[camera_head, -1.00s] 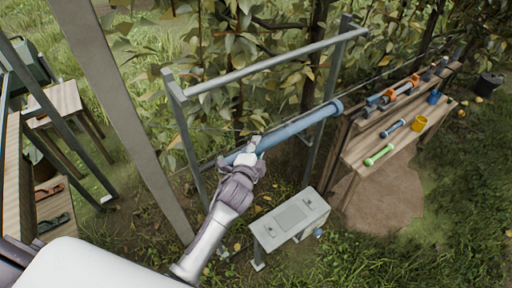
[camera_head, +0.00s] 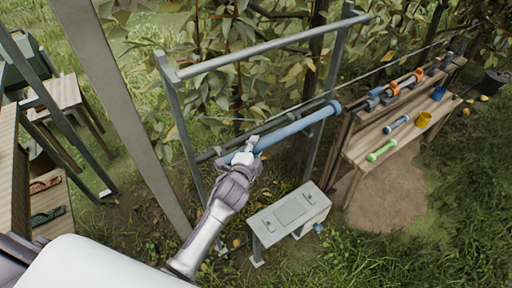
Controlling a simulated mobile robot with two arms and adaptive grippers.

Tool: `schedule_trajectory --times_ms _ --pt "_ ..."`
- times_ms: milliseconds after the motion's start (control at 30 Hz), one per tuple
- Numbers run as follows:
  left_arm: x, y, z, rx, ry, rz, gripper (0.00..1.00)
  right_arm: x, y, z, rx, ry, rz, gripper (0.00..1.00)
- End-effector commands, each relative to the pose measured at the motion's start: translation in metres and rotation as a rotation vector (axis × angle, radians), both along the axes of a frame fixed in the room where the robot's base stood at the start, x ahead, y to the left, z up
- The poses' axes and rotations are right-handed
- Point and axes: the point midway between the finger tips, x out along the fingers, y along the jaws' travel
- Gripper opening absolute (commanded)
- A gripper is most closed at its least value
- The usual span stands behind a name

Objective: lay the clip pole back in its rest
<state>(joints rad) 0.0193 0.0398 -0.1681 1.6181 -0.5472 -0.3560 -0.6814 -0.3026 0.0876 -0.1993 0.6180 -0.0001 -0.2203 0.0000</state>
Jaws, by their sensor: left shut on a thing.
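The clip pole, a long blue tube (camera_head: 295,127) with a thicker collar at its far right end, slants across the middle of the view. My left gripper (camera_head: 246,152) is shut on it near its lower left end. The grey metal frame (camera_head: 174,110), with two posts and a top rail, stands around it. A darker lower bar (camera_head: 212,153) of the frame runs just behind the pole, nearly parallel to it. I cannot tell whether the pole touches this bar. My gripper hides part of the pole's near end. My right gripper is not in view.
A small grey bench (camera_head: 290,212) stands on the grass below the pole. A wooden table (camera_head: 365,150) at right holds several coloured tools and a yellow cup (camera_head: 423,120). Leafy trees stand close behind the frame. A wooden shelf (camera_head: 50,200) is at left.

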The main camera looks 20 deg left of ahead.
Motion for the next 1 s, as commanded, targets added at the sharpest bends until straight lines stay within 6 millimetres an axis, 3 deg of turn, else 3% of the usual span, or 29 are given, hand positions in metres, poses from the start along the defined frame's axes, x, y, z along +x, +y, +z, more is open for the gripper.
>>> schedule_trajectory --times_ms 33,67,233,633,1000 --pt "-0.001 0.004 -0.004 0.004 0.008 0.008 0.0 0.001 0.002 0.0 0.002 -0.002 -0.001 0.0" --pt "-0.001 0.004 -0.004 0.004 0.009 0.007 0.42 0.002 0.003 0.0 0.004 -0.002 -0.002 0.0" --pt "-0.001 0.005 -0.005 0.005 0.01 0.01 0.68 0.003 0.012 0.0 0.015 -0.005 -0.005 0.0" --pt "-0.011 0.007 -0.006 0.008 0.018 0.012 0.68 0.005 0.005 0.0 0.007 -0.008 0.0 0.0" --pt "-0.081 -0.002 0.016 0.005 0.008 0.003 0.68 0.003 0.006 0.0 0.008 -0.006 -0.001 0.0"
